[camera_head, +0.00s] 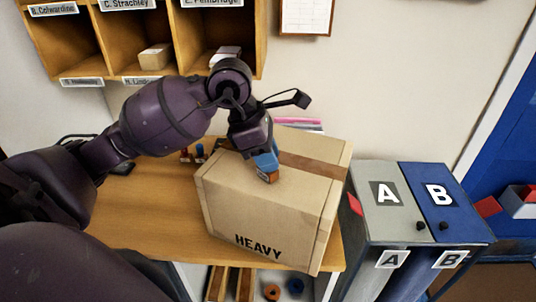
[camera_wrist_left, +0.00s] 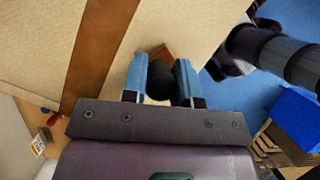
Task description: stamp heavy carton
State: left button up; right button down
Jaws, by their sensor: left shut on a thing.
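A large tan carton (camera_head: 245,215) marked HEAVY on its front stands on the wooden table, with brown tape (camera_head: 312,165) across its top. My left gripper (camera_head: 264,163), with blue fingers, is over the carton's top. In the left wrist view the gripper (camera_wrist_left: 162,85) is shut on the black knob of a stamp (camera_wrist_left: 160,54) with a brown wooden block. The stamp's block (camera_head: 269,178) shows just below the fingers in the head view, at the carton's top near the front edge. Its underside is hidden, and I cannot tell whether it touches the carton. My right gripper is not in view.
A red and a blue-topped small item (camera_head: 199,152) stand on the table (camera_head: 140,215) left of the carton. Bins A (camera_head: 385,215) and B (camera_head: 445,210) stand close on the right. Labelled wooden pigeonholes (camera_head: 180,78) hang behind. The table's left part is mostly clear.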

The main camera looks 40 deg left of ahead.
pick_arm(q)
jog(key=shift+r+p, duration=1.4)
jog(key=shift+r, duration=2.1)
